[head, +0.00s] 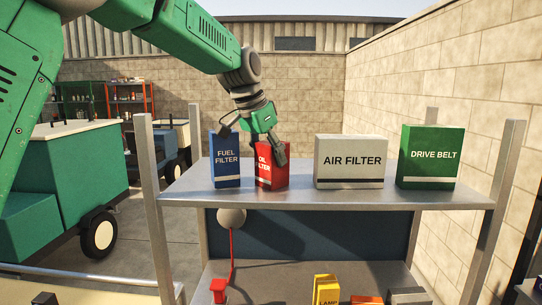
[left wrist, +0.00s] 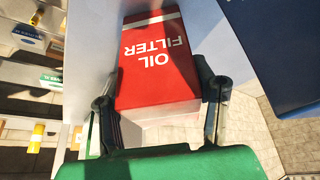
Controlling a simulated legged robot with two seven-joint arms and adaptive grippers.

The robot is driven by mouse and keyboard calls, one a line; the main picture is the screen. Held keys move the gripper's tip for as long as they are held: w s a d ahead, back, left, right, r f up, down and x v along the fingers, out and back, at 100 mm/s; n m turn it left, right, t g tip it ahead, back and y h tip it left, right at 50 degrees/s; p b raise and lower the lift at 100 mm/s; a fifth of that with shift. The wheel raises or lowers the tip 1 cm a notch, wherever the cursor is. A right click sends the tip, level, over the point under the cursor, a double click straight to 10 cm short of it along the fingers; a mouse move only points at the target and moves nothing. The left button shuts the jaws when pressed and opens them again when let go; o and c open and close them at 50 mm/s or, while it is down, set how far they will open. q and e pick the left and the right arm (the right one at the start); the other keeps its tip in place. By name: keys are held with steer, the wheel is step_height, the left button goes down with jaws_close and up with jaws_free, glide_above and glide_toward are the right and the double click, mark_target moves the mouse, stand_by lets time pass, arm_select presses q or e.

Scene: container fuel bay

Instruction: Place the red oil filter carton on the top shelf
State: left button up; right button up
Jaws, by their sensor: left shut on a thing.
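The red oil filter carton (head: 268,178) is upright at the top shelf (head: 300,198), between the blue fuel filter carton (head: 226,160) and the white air filter carton (head: 350,162). Its base looks level with its neighbours' bases; I cannot tell for sure if it touches the shelf. My left gripper (head: 258,142) comes down on it from above and is shut on it, hiding part of its upper face. In the left wrist view the red carton (left wrist: 155,68) lies between the two fingers of my left gripper (left wrist: 162,100). My right gripper is not in view.
A green drive belt carton (head: 430,158) stands at the shelf's right end. The blue carton is close beside the red one; a gap separates red from white. Metal posts (head: 150,200) flank the shelf. A lower shelf (head: 280,270) holds a yellow carton (head: 326,290) and other items.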

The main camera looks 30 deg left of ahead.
arm_select(q)
steer(key=o, duration=1.4)
steer(key=shift+d, duration=0.2)
steer(key=shift+c, duration=0.2)
steer(key=shift+w+d, duration=0.2)
steer(key=shift+w, duration=0.1)
steer(key=b+v, duration=0.1)
steer(key=v, duration=1.1)
steer(key=shift+s, duration=0.15)
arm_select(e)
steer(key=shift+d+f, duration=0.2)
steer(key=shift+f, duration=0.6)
arm_select(q)
steer(key=shift+a, duration=0.15)
